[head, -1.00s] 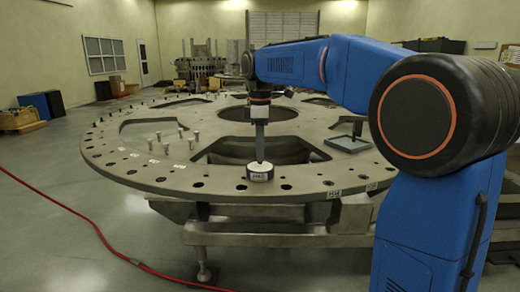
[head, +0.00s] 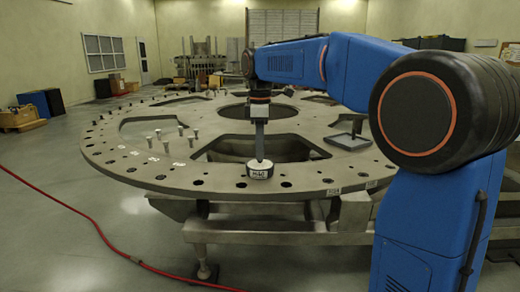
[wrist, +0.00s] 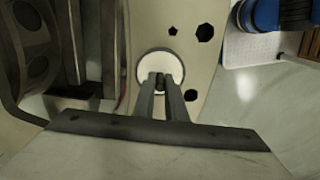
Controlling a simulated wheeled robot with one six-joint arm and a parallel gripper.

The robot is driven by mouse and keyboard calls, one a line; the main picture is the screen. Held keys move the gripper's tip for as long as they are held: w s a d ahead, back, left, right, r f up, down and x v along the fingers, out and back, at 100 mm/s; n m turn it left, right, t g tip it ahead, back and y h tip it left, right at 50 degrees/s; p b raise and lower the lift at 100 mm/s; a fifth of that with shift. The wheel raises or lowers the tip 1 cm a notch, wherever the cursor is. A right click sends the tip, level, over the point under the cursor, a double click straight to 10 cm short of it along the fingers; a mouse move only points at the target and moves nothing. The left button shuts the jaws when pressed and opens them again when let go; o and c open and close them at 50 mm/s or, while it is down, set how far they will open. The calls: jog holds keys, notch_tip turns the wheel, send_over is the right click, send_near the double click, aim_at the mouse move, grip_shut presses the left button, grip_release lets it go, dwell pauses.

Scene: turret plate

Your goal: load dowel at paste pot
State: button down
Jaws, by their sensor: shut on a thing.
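The paste pot (head: 260,174) is a short round pot with a white top and a dark-marked label on its side. It stands on the near rim of the big turret plate (head: 215,183). My gripper (head: 260,157) points straight down over the pot. In the wrist view its two fingers (wrist: 161,82) close in on a small dark piece, which I take for the dowel (wrist: 161,77), in front of the pot's white top (wrist: 149,65). The dowel is mostly hidden by the fingers. I cannot tell how deep its end sits in the paste.
Several upright pegs (head: 158,134) stand on the plate to the left. A dark square tray (head: 347,141) lies to the right. Holes line the rim, and large openings cut the plate behind the pot. A red hose (head: 92,225) runs over the floor.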

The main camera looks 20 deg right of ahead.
jog(key=shift+f, duration=0.4)
dwell(1.2)
jog(key=shift+r, duration=3.55)
